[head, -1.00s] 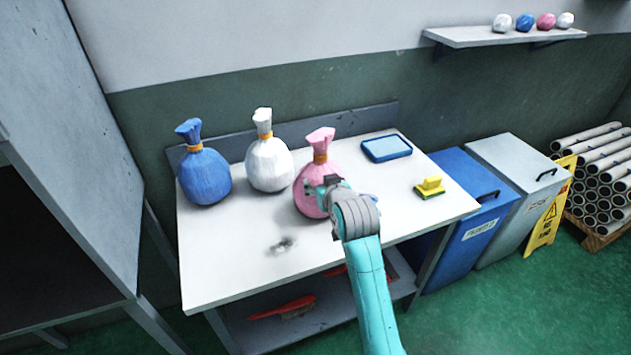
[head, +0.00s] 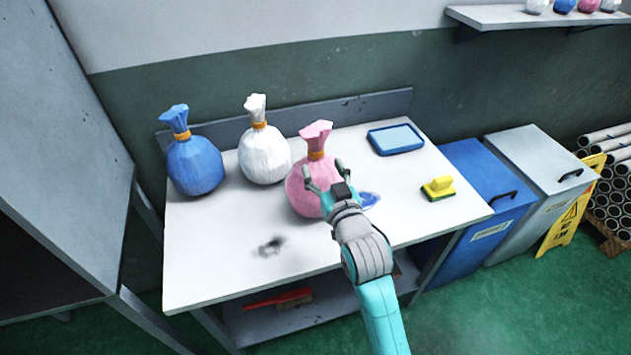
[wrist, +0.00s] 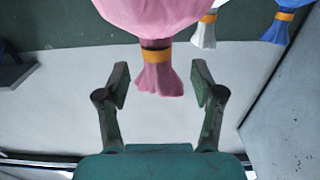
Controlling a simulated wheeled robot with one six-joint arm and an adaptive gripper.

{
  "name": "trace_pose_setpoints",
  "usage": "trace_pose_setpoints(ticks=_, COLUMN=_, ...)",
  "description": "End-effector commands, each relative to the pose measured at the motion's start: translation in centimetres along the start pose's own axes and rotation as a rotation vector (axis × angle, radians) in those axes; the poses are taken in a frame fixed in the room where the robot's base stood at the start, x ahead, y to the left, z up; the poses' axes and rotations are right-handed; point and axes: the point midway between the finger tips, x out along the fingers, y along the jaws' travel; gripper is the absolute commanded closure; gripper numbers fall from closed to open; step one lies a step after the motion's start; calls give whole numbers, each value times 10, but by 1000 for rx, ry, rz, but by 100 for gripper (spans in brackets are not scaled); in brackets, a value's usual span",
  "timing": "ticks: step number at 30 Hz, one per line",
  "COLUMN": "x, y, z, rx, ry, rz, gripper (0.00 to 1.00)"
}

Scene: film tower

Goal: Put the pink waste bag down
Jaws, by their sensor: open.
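The pink waste bag (head: 316,141) stands upright on the white table, its gathered neck tied with an orange band. My gripper (head: 323,168) is open in front of the bag, with its fingers spread and nothing between them that I can see held. In the wrist view the picture is upside down: the pink bag (wrist: 160,15) is at the top, its neck pointing down between the open fingers (wrist: 160,72), with a gap on both sides. The wrist covers the bag's lower right side in the head view.
A white bag (head: 265,155) and a blue bag (head: 195,166) stand left of the pink one on the table (head: 215,255). A blue tray (head: 396,139) and a yellow sponge (head: 438,187) lie to the right.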

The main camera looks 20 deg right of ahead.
Motion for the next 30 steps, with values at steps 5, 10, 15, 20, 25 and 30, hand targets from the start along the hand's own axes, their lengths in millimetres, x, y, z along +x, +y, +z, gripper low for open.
trace_pose_setpoints(ticks=5, x=16, y=0, z=0, rx=0, ry=0, rz=0, gripper=33)
trace_pose_setpoints(ticks=10, x=29, y=2, z=-1, rx=0, ry=0, rz=1, gripper=33)
trace_pose_setpoints(ticks=15, x=54, y=5, z=-2, rx=-1, ry=0, rz=1, gripper=33)
trace_pose_setpoints(ticks=20, x=68, y=5, z=-1, rx=0, ry=-1, rz=1, gripper=33)
trace_pose_setpoints(ticks=25, x=70, y=5, z=-1, rx=0, ry=-1, rz=0, gripper=33)
trace_pose_setpoints(ticks=30, x=70, y=5, z=-1, rx=0, ry=-1, rz=0, gripper=50)
